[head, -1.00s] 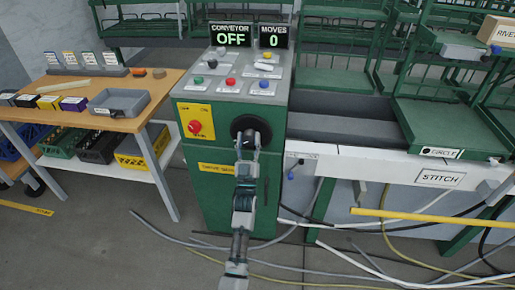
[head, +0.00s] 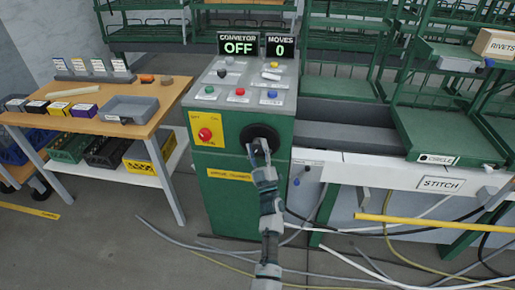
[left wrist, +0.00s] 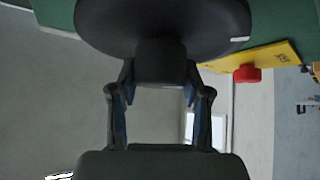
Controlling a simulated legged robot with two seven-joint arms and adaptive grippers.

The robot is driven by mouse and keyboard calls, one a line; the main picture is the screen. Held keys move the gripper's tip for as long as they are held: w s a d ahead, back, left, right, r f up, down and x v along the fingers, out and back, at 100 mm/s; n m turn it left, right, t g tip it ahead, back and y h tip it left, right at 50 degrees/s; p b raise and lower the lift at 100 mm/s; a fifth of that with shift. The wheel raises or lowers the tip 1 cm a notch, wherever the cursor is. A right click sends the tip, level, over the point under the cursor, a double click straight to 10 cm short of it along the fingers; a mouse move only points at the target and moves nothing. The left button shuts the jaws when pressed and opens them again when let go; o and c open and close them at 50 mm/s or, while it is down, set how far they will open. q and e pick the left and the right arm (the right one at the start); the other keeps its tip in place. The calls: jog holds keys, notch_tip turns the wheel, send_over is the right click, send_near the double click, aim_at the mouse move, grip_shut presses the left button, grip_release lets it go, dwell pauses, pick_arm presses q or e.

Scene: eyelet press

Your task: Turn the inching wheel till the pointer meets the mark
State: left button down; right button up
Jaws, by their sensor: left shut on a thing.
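The black inching wheel (head: 259,133) is on the front of the green machine cabinet, right of the yellow switch plate. My left gripper (head: 259,149) reaches up to it from below and overlaps its lower part. In the left wrist view, the wheel (left wrist: 110,22) is a dark disc with a small pale tick on its rim at right. Both fingers are shut on a dark knob (left wrist: 160,62) standing out from the wheel. I cannot make out the pointer or the mark for certain. My right gripper is not in view.
The yellow plate holds a red knob (head: 205,134). Coloured buttons cover the sloped panel (head: 224,107) above, under displays reading OFF and 0. A wooden bench (head: 145,120) stands left, a white STITCH-labelled counter (head: 400,175) right. Cables (head: 330,262) lie on the floor.

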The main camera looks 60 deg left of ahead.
pick_arm(q)
jog(key=shift+w+r, duration=0.1)
jog(key=shift+w, duration=0.05)
jog(key=c, duration=0.6)
grip_release()
jog(key=shift+o, duration=0.5)
jog(key=shift+a+f, duration=0.2)
jog(key=shift+f, duration=0.05)
jog(key=v, duration=1.2)
jog(key=shift+f, duration=0.1)
